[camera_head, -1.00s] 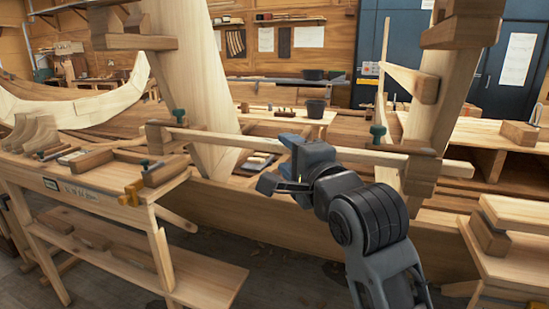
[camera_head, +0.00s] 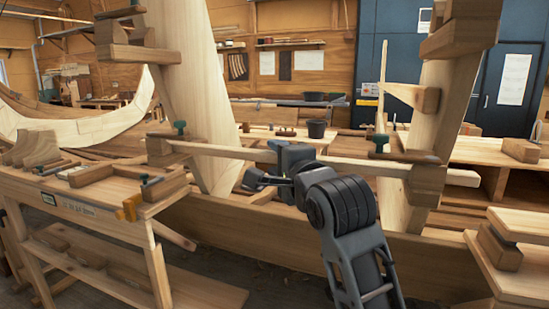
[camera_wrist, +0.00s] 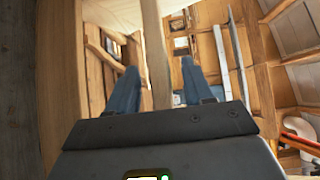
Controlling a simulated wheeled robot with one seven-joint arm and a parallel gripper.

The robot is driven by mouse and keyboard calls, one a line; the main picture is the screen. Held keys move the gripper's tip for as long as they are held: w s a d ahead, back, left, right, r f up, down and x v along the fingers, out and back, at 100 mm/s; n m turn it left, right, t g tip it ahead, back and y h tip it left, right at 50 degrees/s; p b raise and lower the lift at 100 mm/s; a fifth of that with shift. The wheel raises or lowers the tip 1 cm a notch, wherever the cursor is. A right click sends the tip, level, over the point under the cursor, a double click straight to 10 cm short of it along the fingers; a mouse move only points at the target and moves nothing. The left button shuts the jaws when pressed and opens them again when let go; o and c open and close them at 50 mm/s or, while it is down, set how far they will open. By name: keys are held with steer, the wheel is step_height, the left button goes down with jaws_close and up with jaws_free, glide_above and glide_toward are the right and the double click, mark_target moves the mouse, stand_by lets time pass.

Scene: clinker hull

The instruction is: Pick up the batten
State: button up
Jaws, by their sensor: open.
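The batten (camera_head: 225,150) is a long, thin pale wooden strip. In the head view it runs nearly level between two upright timbers, with its ends at wooden blocks. My gripper (camera_head: 272,170) is at the middle of the batten and hides a short part of it. In the wrist view, the two blue fingers of my gripper (camera_wrist: 160,75) stand apart, and a wooden strip that looks like the batten (camera_wrist: 155,50) runs up between them. Gaps show beside the strip, so the fingers do not appear closed on it. Contact cannot be told from the head view.
Green-knobbed clamps (camera_head: 180,128) stand near both batten ends. A workbench (camera_head: 95,212) with wooden tools is at the left, and stacked timber (camera_head: 500,245) is at the right. A hull plank (camera_head: 270,222) runs below. A dark bucket (camera_head: 316,128) stands behind.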

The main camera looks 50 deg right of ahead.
steer(key=shift+c, duration=0.2)
jaws_close()
stand_by(0.4)
step_height(320, 180, up, 12)
steer(key=p, duration=0.1)
steer(key=s+a+b, duration=0.2)
steer(key=a+b, duration=0.5)
steer(key=a, duration=0.2)
steer(key=s+a+b, duration=0.3)
steer(key=a+b, duration=0.4)
steer(key=a, duration=0.3)
steer(key=shift+a+f+b, duration=0.2)
steer(key=shift+f+b, duration=0.05)
steer(key=shift+b, duration=0.1)
